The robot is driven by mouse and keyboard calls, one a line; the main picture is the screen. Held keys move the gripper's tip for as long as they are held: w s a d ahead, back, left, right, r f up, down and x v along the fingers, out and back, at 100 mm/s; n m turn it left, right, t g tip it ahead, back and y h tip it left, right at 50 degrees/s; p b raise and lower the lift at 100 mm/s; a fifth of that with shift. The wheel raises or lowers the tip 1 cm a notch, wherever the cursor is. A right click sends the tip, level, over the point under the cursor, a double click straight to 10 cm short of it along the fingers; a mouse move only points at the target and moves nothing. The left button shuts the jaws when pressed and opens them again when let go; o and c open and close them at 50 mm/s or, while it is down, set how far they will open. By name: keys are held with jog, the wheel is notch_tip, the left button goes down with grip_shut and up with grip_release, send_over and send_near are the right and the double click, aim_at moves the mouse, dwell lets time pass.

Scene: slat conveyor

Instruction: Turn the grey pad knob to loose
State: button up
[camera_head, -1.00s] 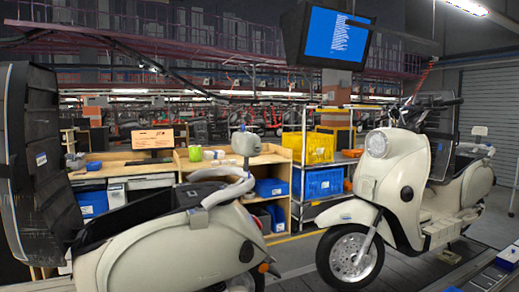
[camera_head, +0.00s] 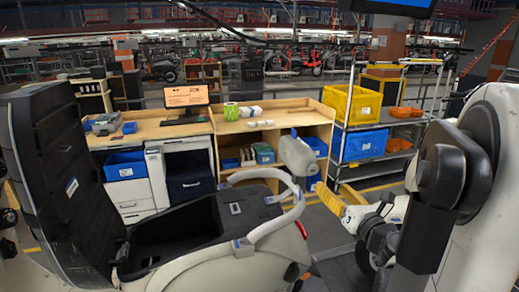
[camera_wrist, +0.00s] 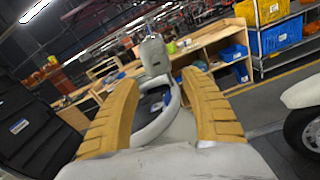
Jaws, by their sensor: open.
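A grey pad (camera_head: 297,155) stands at the top of the white looped grab rail (camera_head: 285,222) behind the seat opening of the cream scooter. A small blue piece (camera_head: 293,133) sticks up at its top; I cannot tell whether this is the knob or how it is set. In the wrist view the grey pad (camera_wrist: 155,56) is ahead, just beyond the fingertips, with the rail below it. My gripper (camera_head: 341,204) has yellow fingers and is right of the pad, apart from it. In the wrist view my gripper (camera_wrist: 158,80) is open and empty.
The scooter's upright black panel (camera_head: 65,175) rises at the left. Behind are a wooden bench (camera_head: 265,123), and a rack with yellow (camera_head: 352,105) and blue (camera_head: 365,145) crates. In the wrist view another scooter's wheel (camera_wrist: 305,130) is at the right.

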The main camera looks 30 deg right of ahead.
aim_at(315, 170)
jog(key=x, duration=1)
jog(key=shift+w+d, duration=0.1)
jog(key=shift+d, duration=0.05)
grip_shut()
